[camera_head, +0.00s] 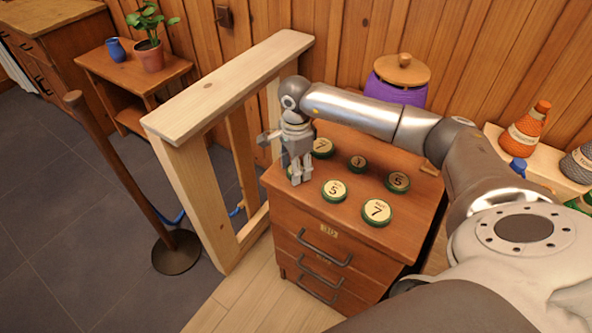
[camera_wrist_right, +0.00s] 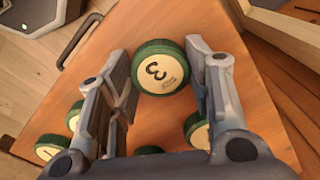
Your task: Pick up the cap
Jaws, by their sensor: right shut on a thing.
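A round green-rimmed cap (camera_wrist_right: 160,67) with a cream face marked 3 sits between the fingers of my right gripper (camera_wrist_right: 162,62) in the right wrist view. The fingers are shut on its sides. In the head view my right gripper (camera_head: 296,180) points down at the left edge of the wooden cabinet top and mostly hides this cap. Whether the cap touches the top is unclear. Other caps stand on the cabinet top, including one marked 5 (camera_head: 335,190) and one marked 7 (camera_head: 377,211). My left gripper is not in view.
The drawer cabinet (camera_head: 310,226) stands right of a pale wooden frame (camera_head: 232,80). Orange (camera_head: 527,130) and grey (camera_head: 580,160) spools sit on a shelf at right. A post (camera_head: 130,180) stands at left.

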